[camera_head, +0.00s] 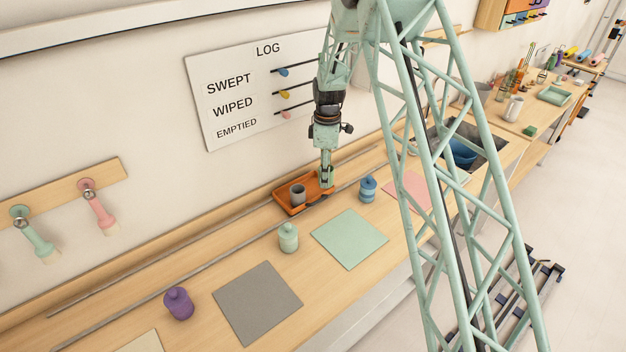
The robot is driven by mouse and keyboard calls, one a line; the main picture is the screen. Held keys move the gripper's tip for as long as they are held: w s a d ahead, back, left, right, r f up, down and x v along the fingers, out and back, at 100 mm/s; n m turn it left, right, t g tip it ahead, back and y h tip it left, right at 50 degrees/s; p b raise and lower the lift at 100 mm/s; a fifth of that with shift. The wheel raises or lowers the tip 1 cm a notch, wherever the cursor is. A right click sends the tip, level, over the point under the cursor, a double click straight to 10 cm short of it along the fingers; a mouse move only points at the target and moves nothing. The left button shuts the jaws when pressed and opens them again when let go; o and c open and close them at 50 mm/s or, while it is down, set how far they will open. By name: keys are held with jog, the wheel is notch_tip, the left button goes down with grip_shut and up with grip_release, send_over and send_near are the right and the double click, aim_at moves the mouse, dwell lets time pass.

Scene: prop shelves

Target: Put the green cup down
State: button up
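My gripper (326,181) points down over the right end of an orange tray (283,202) on the counter by the wall. A small green shape shows between and around its fingertips. It may be the green cup, but it is too small to tell it from the fingers, so I cannot tell whether they are shut on it. A grey cup (298,195) stands upright in the tray, left of my gripper. A pale green lidded jar (288,237) stands on the counter in front of the tray.
A blue jar (368,188) stands close to the right of my gripper, and a purple jar (178,303) at the lower left. Flat green (349,239), grey (257,303) and pink (408,190) mats lie on the counter. A thin rail runs along the counter. My lattice column hides part of the right side.

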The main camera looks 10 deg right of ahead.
jog(key=shift+w+a+f+p, duration=0.2)
jog(key=shift+w+a+f, duration=0.3)
jog(key=shift+w, duration=0.55)
jog(key=shift+w+a+f+p, duration=0.2)
jog(key=shift+w+a+f, duration=0.35)
jog(key=shift+w, duration=0.45)
jog(key=shift+w+a+f+p, duration=0.2)
jog(key=shift+w+a+f, duration=0.3)
jog(key=shift+w, duration=0.55)
jog(key=shift+f+p, duration=0.3)
jog(key=shift+f, duration=1.3)
jog(key=shift+w+a+f, duration=0.1)
jog(key=shift+w+f, duration=0.05)
jog(key=shift+f, duration=0.1)
jog(key=shift+f, duration=0.25)
jog(key=o, duration=0.9)
